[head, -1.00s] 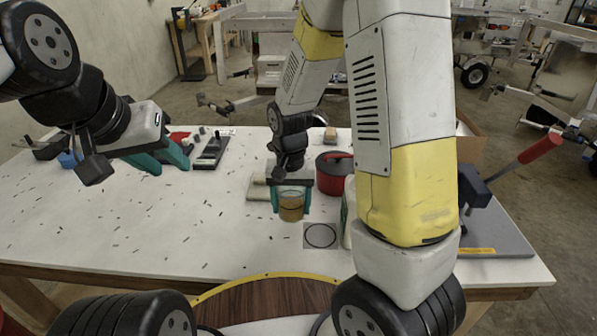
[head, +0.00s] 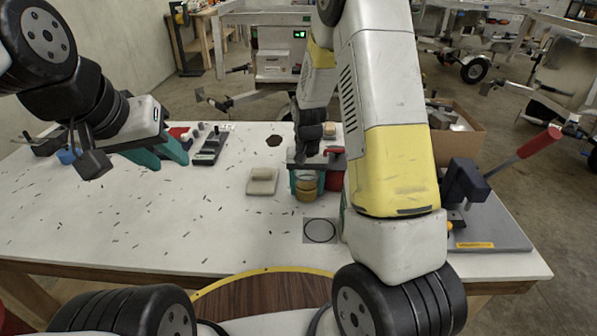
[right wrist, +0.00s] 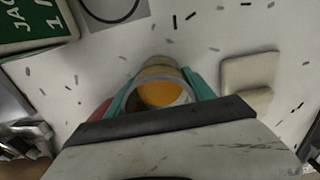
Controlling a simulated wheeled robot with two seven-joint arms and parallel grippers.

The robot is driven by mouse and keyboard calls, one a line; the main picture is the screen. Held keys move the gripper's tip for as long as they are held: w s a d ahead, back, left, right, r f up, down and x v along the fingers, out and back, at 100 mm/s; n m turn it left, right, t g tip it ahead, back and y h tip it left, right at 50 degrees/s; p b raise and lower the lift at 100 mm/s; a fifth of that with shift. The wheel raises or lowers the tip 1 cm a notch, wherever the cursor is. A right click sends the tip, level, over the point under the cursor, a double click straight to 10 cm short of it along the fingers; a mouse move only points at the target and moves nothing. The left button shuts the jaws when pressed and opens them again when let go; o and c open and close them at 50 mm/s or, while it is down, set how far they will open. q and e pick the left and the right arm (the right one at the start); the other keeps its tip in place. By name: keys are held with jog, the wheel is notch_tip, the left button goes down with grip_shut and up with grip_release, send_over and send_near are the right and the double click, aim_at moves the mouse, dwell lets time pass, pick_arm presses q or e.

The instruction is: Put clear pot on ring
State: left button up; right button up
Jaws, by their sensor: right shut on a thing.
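The clear pot (head: 306,190) holds something amber and is upright between the teal fingers of my right gripper (head: 306,184), which is shut on it. In the right wrist view the pot (right wrist: 162,88) sits between both fingertips. Whether its base touches the table is unclear. The ring (head: 320,231), a black circle on a grey square, lies flat and empty on the white table, nearer the front and slightly right of the pot. Part of the ring (right wrist: 112,8) shows at the top of the wrist view. My left gripper (head: 168,160) is open and empty over the table's left side.
A beige block (head: 262,181) lies left of the pot. A red pot (head: 335,178) stands close behind and right of it, partly hidden. A green box (right wrist: 35,22) shows in the wrist view near the ring. A red-handled lever press (head: 490,235) stands at right.

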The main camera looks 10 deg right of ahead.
jog(key=o, duration=1.5)
jog(key=shift+f, duration=0.1)
